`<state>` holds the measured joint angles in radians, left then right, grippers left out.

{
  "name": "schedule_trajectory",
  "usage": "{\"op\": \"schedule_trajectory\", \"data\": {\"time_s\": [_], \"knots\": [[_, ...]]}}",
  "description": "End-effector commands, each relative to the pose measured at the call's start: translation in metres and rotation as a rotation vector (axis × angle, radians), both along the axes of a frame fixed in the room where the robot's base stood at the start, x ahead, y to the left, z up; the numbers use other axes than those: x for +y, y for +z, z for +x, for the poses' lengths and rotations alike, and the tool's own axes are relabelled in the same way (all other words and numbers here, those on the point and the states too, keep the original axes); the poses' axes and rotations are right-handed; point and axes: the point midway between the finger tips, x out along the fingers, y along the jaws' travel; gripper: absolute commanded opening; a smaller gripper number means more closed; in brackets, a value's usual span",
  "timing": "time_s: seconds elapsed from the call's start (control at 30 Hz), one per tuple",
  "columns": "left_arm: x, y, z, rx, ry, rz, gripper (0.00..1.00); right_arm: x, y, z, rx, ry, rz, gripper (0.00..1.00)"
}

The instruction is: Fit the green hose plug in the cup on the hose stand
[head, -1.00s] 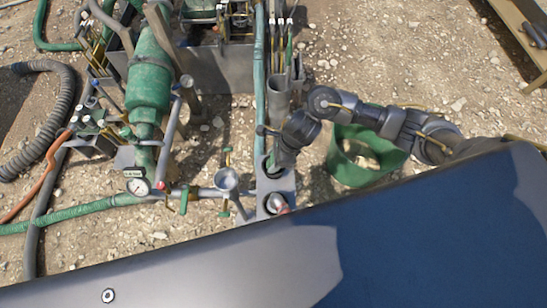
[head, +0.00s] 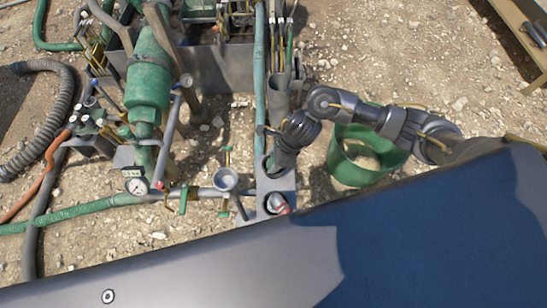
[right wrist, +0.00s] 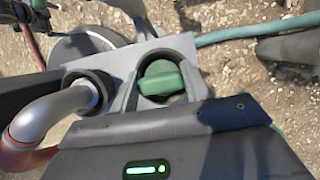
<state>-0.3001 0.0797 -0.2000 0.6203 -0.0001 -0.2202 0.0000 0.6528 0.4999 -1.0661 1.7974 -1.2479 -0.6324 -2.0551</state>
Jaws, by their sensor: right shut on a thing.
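The green hose plug (right wrist: 160,80) shows in the right wrist view between the two fingers of my right gripper (right wrist: 158,88), which is shut on it. A dark round cup rim (right wrist: 146,98) shows around the plug; how deep the plug sits in it I cannot tell. In the head view my right gripper (head: 273,166) points down over the far end of the grey hose stand (head: 265,187) and mostly hides the plug. The near cup (head: 277,202) of the stand holds a silver bent pipe end (right wrist: 62,112) with a red hose. My left gripper is not in view.
A green bucket (head: 352,172) stands on the gravel to the right, under my right arm. A grey upright tube (head: 278,97) stands just beyond the gripper. Pipework with a small funnel cup (head: 226,179) and a gauge (head: 137,186) lies to the left.

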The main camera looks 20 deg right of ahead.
Motion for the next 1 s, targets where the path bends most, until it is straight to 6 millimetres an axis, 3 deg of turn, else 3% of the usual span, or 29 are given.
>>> {"op": "schedule_trajectory", "data": {"time_s": [0.47,0.5,0.67,1.0], "knots": [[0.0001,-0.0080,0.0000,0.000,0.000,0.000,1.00,0.0000,-0.0066,0.0001,0.000,0.000,0.000,0.24],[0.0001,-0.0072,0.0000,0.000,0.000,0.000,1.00,0.0000,-0.0057,0.0001,0.000,0.000,0.000,0.51],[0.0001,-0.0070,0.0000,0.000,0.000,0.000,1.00,0.0000,-0.0057,0.0000,0.000,0.000,0.000,0.72],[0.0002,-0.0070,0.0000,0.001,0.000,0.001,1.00,0.0000,-0.0060,-0.0002,0.000,0.000,0.000,0.72]]}}
